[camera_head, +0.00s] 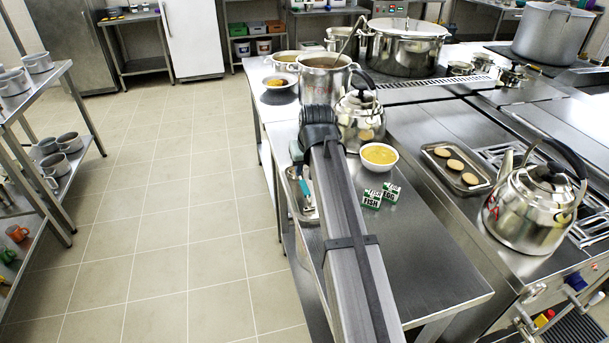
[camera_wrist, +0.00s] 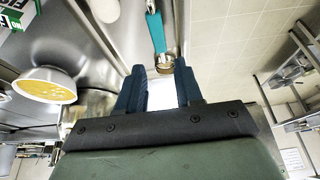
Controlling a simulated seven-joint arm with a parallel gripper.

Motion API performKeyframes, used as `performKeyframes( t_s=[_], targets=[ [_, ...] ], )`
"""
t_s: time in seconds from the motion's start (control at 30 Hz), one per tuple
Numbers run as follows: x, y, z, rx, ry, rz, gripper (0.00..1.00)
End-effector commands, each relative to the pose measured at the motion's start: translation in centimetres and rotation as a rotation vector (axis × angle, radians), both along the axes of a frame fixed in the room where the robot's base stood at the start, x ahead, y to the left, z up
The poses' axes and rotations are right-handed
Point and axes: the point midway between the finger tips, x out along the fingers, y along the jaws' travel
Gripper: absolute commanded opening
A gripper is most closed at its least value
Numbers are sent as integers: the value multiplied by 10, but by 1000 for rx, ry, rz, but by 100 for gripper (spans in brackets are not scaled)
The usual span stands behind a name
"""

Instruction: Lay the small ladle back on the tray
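A utensil with a teal handle (camera_head: 305,188), which looks like the small ladle, shows at the left edge of the steel counter. The handle lies beyond the fingertips, and nothing is visibly clamped.
A bowl of yellow soup (camera_head: 379,156) and green-and-white cartons (camera_head: 381,196) stand right of my arm. A kettle (camera_head: 360,118) and pot (camera_head: 325,80) stand behind. A second kettle (camera_head: 535,205) and a tray of round patties (camera_head: 455,168) are further right. Open floor lies left.

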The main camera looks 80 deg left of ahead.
Motion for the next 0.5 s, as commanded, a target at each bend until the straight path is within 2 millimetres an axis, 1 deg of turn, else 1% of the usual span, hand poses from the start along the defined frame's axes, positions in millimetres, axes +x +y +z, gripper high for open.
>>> performKeyframes(
  t_s=[0.03, 0.2, 0.33, 0.5],
  targets=[
    [0, -3, 7, 2, 0, 0, 35],
    [0, -8, 20, 0, 0, 0, 35],
    [0, -10, 24, 0, 0, 0, 35],
    [0, -10, 24, 0, 0, 0, 35]
  ],
)
